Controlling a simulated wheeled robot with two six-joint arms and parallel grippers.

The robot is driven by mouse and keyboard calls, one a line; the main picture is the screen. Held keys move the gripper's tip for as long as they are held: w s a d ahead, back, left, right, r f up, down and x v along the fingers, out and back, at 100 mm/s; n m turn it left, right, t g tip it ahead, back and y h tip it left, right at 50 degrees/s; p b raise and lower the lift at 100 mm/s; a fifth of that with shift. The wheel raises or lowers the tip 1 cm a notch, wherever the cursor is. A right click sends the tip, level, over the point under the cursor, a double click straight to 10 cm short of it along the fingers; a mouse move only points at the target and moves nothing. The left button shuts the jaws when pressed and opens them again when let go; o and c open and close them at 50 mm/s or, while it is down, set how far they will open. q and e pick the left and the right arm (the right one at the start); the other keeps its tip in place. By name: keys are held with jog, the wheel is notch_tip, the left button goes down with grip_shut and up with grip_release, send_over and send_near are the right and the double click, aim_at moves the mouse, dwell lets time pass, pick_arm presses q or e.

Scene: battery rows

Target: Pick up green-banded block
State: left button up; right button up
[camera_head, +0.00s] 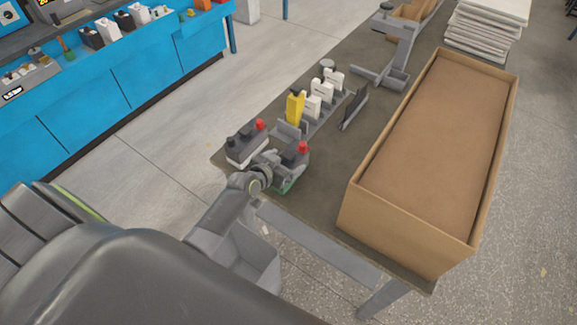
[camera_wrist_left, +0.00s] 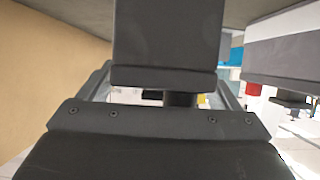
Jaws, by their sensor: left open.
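The green-banded block (camera_head: 287,186) stands at the near left end of the table, dark with a red cap on top and a green band low down. My left gripper (camera_head: 278,164) is open at this block and hides part of it. In the left wrist view, a dark block face (camera_wrist_left: 165,45) is close in front of the camera, with grey fingers on both sides; no green shows there. I cannot tell whether the fingers touch it. A similar block with a white band (camera_head: 236,155) and red cap stands just to the left. My right gripper is not in view.
A long cardboard box (camera_head: 390,222) fills the table's right side. Behind the blocks stand a yellow piece (camera_head: 295,106) and several white pieces (camera_head: 313,105) in a row. A grey stand (camera_head: 395,60) is farther back. The neighbouring block leaves little room.

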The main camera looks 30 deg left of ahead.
pick_arm(q)
grip_shut()
jog(key=shift+w+r, duration=0.2)
jog(key=shift+r, duration=0.1)
dwell(0.4)
